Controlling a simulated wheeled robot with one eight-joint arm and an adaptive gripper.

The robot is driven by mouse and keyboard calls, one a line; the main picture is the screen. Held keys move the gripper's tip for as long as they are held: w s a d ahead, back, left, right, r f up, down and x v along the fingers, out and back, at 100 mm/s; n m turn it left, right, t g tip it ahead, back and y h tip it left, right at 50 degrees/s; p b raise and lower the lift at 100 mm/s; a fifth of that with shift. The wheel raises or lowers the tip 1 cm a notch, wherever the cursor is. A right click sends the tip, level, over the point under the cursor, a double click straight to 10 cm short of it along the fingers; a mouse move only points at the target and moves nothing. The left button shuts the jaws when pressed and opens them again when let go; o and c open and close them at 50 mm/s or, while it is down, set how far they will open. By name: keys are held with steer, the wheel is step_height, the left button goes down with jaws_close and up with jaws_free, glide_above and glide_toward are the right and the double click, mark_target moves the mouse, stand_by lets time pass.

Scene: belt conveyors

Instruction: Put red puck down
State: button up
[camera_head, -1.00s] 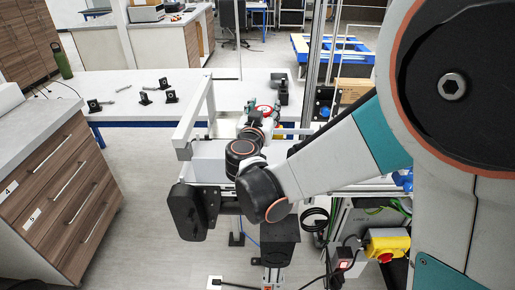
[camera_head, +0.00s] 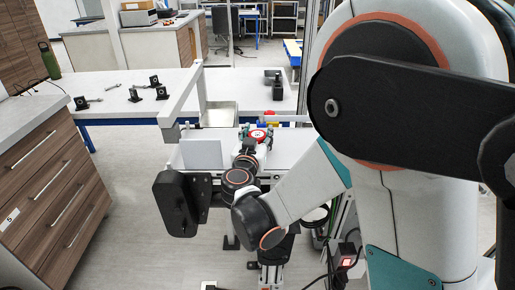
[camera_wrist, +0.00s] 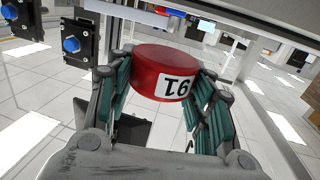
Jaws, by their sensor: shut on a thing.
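The red puck (camera_wrist: 160,72) has a white label reading 91 or 16, seen upside down in the wrist view. My gripper (camera_wrist: 162,85) is shut on it, with a teal-sided finger on each side. In the head view the red puck (camera_head: 257,134) shows as a small red disc with a pale centre, at the end of my gripper (camera_head: 256,138). It is above the conveyor area, and I cannot tell whether it touches any surface.
A white conveyor frame (camera_head: 182,95) stands around the arm's end. A white table (camera_head: 130,92) with several black parts is farther back. Wooden drawers (camera_head: 45,185) stand at the left. Blue buttons (camera_wrist: 71,44) show in the wrist view.

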steer(key=shift+f+b, duration=0.9)
steer(key=shift+f, duration=0.8)
steer(key=shift+f, duration=0.1)
steer(key=o, duration=0.6)
steer(key=shift+f, duration=0.1)
steer(key=o, duration=0.5)
steer(key=shift+r, duration=0.2)
